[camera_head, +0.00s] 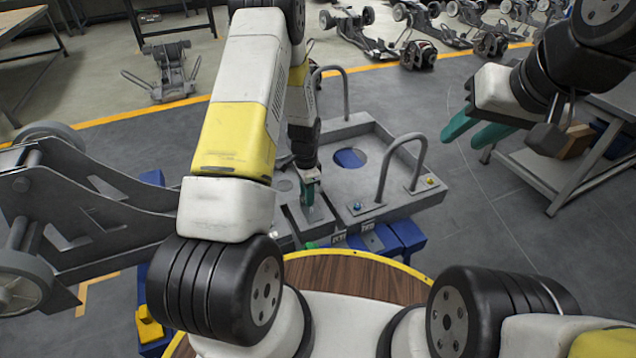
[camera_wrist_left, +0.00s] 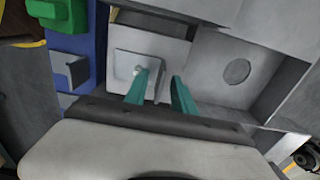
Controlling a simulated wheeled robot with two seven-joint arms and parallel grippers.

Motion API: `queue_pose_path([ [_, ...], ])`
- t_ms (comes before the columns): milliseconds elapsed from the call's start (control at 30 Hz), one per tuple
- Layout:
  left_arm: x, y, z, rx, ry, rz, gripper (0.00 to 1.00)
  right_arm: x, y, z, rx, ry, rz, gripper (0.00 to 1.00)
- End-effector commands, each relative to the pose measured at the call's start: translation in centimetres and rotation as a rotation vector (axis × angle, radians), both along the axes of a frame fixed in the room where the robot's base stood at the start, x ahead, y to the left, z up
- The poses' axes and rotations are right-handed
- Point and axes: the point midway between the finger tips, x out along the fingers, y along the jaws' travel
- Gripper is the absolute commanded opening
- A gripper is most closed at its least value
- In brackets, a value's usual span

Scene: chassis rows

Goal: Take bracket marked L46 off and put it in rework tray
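A grey bracket-like part (camera_head: 322,224) sits at the near left of the grey chassis (camera_head: 425,198). In the left wrist view it looks like a square plate (camera_wrist_left: 124,66) with a small pale knob. Two small labels (camera_head: 339,238) show on the near side, too small to read, so I cannot tell which part is L46. My left gripper (camera_head: 309,192) points down over this part; in the left wrist view its teal fingers (camera_wrist_left: 160,90) are apart, near the plate's right edge. My right gripper (camera_head: 474,128) is open and empty, raised at the right. I cannot identify the rework tray.
Two upright handles (camera_head: 421,152) stand on the chassis. A round wooden top (camera_head: 350,270) with a yellow rim is close to me. A grey bench (camera_head: 540,170) stands at the right. Dark floor lies clear between bench and chassis.

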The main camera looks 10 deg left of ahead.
Motion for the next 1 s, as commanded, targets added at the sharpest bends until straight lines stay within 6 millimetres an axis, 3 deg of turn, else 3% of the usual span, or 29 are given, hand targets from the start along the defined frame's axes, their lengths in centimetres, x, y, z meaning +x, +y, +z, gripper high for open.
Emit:
queue_pose_path([
  [200,0.04,0.01,-0.03,0.000,-0.001,0.001,0.29,0.00,0.00,0.00,0.000,0.000,0.000,0.36],
  [367,0.04,0.01,-0.02,0.000,-0.001,0.001,0.00,0.00,0.00,0.00,0.000,0.000,0.000,0.36],
  [1000,0.06,-0.01,0.01,0.000,-0.001,0.001,0.00,0.00,0.00,0.00,0.000,0.000,0.000,0.36],
])
